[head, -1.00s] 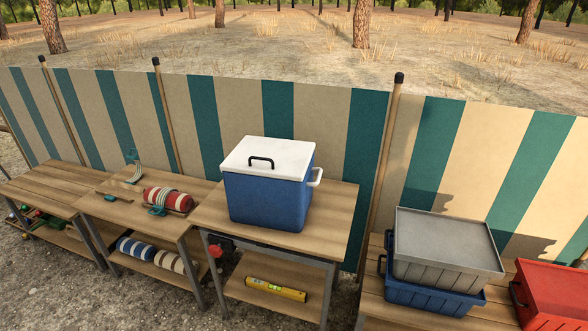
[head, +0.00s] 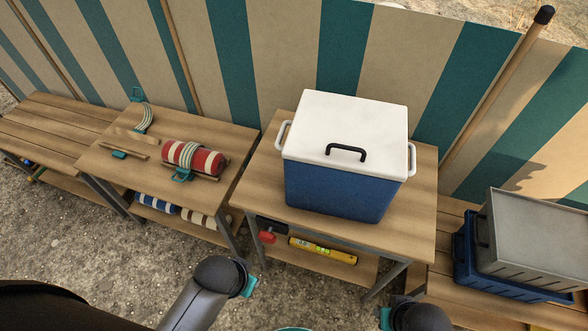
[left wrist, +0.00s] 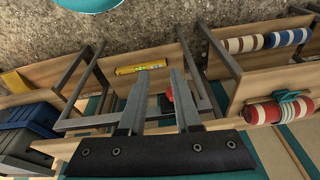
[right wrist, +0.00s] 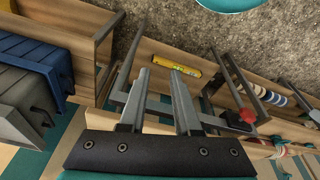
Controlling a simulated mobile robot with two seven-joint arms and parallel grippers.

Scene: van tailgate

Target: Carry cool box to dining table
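The cool box (head: 340,185) has a blue body, a white lid with a black handle, and white side handles. It stands upright on a wooden table (head: 418,225) in the head view. Neither wrist view shows the cool box clearly. My left gripper (left wrist: 160,72) is open and empty in the left wrist view, with a table's lower shelf behind it. My right gripper (right wrist: 162,72) is open and empty in the right wrist view. In the head view only parts of my arms show at the bottom edge, apart from the cool box. I cannot identify a dining table.
Left of the cool box, a table holds a red striped roll (head: 194,158). Grey (head: 540,235) and blue (head: 463,265) crates stand at right. A striped windbreak (head: 285,60) runs behind. Gravel lies in front.

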